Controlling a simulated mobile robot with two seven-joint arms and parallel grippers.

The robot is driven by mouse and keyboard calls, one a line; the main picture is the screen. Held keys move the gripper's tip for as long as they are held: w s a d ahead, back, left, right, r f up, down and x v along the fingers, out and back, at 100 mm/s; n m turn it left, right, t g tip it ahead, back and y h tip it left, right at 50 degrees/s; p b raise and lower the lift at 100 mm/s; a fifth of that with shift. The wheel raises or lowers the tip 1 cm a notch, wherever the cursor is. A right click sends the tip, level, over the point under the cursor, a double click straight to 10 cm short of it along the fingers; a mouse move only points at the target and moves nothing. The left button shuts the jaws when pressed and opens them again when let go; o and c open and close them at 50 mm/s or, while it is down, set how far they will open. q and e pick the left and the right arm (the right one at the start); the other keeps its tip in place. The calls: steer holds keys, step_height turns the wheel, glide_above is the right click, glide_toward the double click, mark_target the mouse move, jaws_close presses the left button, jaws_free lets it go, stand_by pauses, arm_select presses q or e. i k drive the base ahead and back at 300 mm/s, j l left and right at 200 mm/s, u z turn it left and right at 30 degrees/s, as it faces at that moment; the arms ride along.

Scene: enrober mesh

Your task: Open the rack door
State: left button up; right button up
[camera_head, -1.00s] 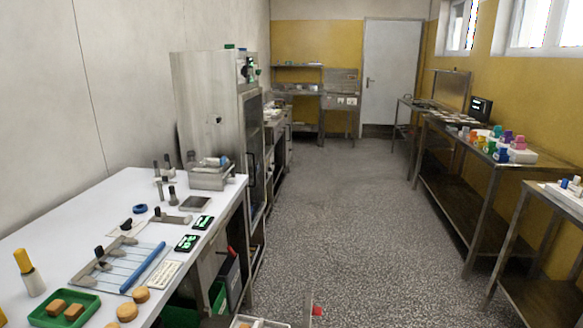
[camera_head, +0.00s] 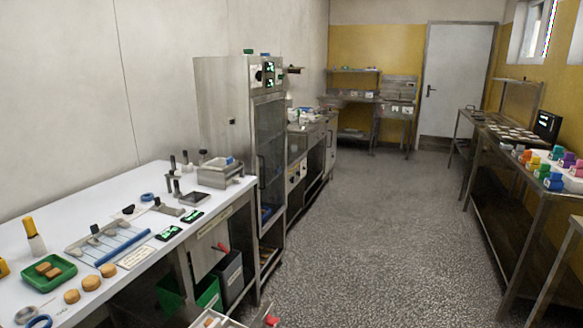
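The rack is most likely the tall stainless steel cabinet (camera_head: 225,115) left of the middle, beyond the white worktable. Its dark glazed door (camera_head: 271,150) faces the aisle to the right and is seen at a steep angle. The door looks shut, flush with the cabinet front. A control panel with green displays (camera_head: 268,73) sits above the door. Neither of my grippers shows in this view, so their state cannot be seen.
The white worktable (camera_head: 145,195) with tools and a green tray (camera_head: 48,272) fills the left side. A box with a red-tipped item (camera_head: 271,320) shows at the bottom edge. Steel benches (camera_head: 490,190) line the right. The speckled floor (camera_head: 375,230) between is clear.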

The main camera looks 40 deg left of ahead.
mark_target(260, 231)
steer(key=i+l+u, duration=0.15)
steer(key=i, duration=0.35)
steer(key=i+l+u, duration=0.15)
steer(key=i, duration=0.35)
steer(key=i+l+u, duration=0.1)
steer(key=i, duration=0.4)
steer(key=l, duration=0.1)
